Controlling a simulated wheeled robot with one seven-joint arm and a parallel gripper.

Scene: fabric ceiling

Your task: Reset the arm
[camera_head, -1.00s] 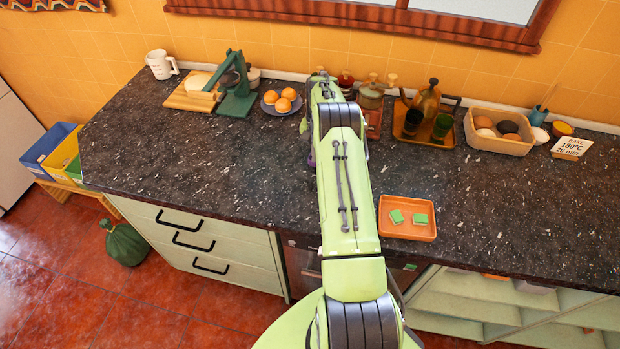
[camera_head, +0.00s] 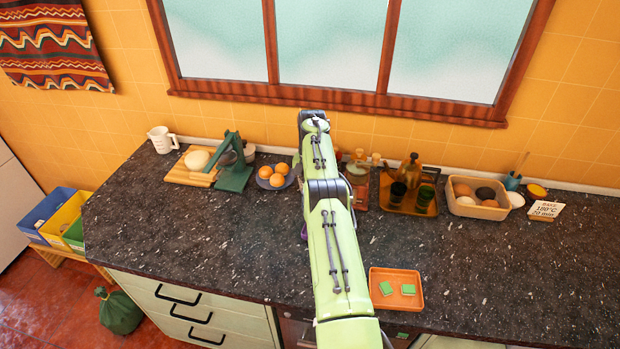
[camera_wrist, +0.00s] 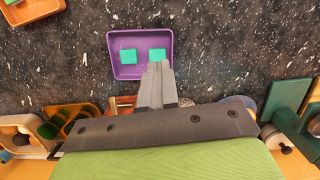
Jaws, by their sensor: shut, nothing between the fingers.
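My green arm (camera_head: 330,240) reaches out over the dark speckled counter (camera_head: 230,240) in the head view and hides my gripper there. In the wrist view my gripper (camera_wrist: 160,68) is shut and empty, its fingers together. Its fingertips overlap the near edge of a purple tray (camera_wrist: 120,40) and one of the two green squares (camera_wrist: 128,56) in it. I cannot tell the height between fingertips and tray. In the head view only a sliver of purple shows beside my arm.
An orange tray (camera_head: 396,304) with two green squares lies right of my arm. Along the wall stand a green press (camera_head: 234,165), a plate of orange fruit (camera_head: 275,178), a tray with dark cups (camera_head: 408,208) and a tan bin (camera_head: 475,211). The right counter front is clear.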

